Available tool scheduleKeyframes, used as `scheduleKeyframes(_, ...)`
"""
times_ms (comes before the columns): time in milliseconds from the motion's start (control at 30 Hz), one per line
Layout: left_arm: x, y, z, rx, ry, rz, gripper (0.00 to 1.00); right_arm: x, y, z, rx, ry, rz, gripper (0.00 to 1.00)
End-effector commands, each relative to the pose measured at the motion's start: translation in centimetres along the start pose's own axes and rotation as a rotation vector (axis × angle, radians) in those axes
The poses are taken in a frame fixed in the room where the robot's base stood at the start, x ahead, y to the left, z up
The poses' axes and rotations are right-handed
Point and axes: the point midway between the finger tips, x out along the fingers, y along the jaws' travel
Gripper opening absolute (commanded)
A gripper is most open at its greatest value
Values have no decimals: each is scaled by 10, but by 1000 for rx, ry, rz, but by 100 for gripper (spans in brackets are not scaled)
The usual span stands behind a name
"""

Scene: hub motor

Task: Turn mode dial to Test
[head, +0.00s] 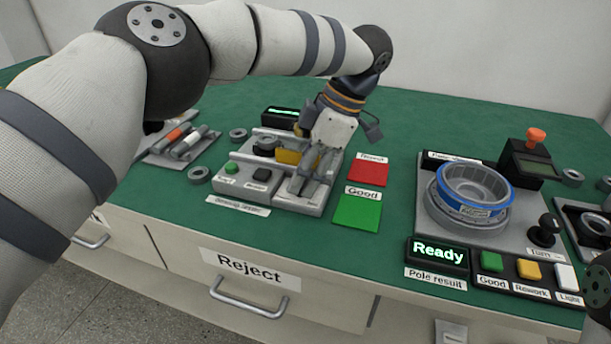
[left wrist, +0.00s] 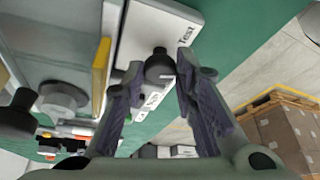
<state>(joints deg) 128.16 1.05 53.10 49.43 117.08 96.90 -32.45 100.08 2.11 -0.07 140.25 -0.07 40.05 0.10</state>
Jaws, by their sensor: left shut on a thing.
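The mode dial, a black round knob (left wrist: 160,66), stands on a light grey plate on the bearing-tester-like unit (head: 240,183). In the left wrist view a "Test" label (left wrist: 187,42) lies on one side of it. Another label (left wrist: 152,100), hard to read, lies on the other side. My left gripper (left wrist: 160,72) is shut on the dial, with one finger on each side of it. The dial's pointing direction cannot be made out. My right gripper is not in view.
A red pad (head: 368,171) and a green "Good" pad (head: 357,212) lie right of the unit. A stand with a blue-rimmed ring (head: 474,190) is farther right, behind a "Ready" display (head: 437,252). Loose rings and a tray of rods (head: 182,145) lie to the left.

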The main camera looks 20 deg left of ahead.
Motion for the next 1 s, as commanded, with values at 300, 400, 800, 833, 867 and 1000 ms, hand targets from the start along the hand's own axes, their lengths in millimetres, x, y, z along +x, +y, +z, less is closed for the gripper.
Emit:
scheduleKeyframes(300, 4, 2, 1, -224, 2, -98, 0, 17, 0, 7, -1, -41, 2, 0)
scheduleKeyframes(400, 3, 2, 1, -276, 2, -119, 0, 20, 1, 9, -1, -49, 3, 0)
scheduleKeyframes(800, 2, 3, 0, -386, 1, -162, 0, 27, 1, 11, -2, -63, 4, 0)
scheduleKeyframes(833, 2, 3, 0, -389, 1, -163, 0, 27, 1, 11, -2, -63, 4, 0)
scheduleKeyframes(867, 2, 3, 0, -391, 1, -164, 0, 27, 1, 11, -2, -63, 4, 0)
scheduleKeyframes(1000, 1, 3, 0, -395, 1, -165, 0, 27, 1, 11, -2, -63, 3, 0)
